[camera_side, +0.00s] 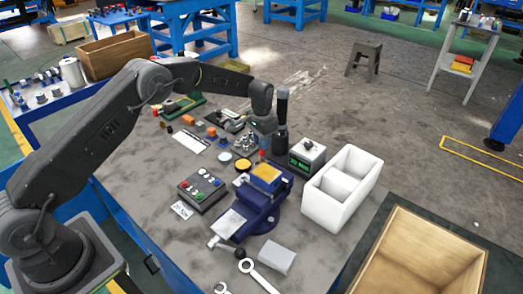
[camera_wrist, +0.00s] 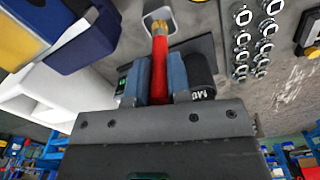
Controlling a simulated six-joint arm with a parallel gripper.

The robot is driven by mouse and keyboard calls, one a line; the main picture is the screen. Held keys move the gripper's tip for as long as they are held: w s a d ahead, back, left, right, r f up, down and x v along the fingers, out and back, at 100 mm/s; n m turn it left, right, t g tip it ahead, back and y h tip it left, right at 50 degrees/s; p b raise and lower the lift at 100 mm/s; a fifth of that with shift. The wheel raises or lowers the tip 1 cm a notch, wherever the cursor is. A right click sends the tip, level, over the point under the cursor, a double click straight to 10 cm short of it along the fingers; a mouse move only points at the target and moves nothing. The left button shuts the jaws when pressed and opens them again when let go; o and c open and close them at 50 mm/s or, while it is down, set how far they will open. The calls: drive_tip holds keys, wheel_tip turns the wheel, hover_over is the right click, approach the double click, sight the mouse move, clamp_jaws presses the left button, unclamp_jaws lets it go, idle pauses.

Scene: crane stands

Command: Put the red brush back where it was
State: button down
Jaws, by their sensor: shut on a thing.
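The red brush (camera_wrist: 159,78) is between the two fingers of my gripper (camera_wrist: 160,78) in the wrist view. My gripper is shut on its red handle. Its gold ferrule (camera_wrist: 158,27) points toward a grey cup-like piece (camera_wrist: 168,6) at the top edge. The ferrule's end overlaps the opening of that piece; I cannot tell whether it is inside or only in front. In the side view my gripper (camera_side: 264,138) is low over the table, left of an upright black cylinder. A small red bit (camera_side: 262,154) shows below it; the rest of the brush is hidden.
A blue vise (camera_side: 262,195) with a yellow top stands in front. A box with a green display (camera_side: 306,157) and a white divided bin (camera_side: 322,207) stand to the right. A button panel (camera_side: 202,188) lies left. Several sockets (camera_wrist: 241,40) are at right in the wrist view.

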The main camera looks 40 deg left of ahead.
sight(261, 159)
drive_tip(key=shift+f, duration=2)
drive_tip(key=shift+f, duration=0.2)
drive_tip(key=c, duration=1.1)
unclamp_jaws()
drive_tip(key=shift+r, duration=0.1)
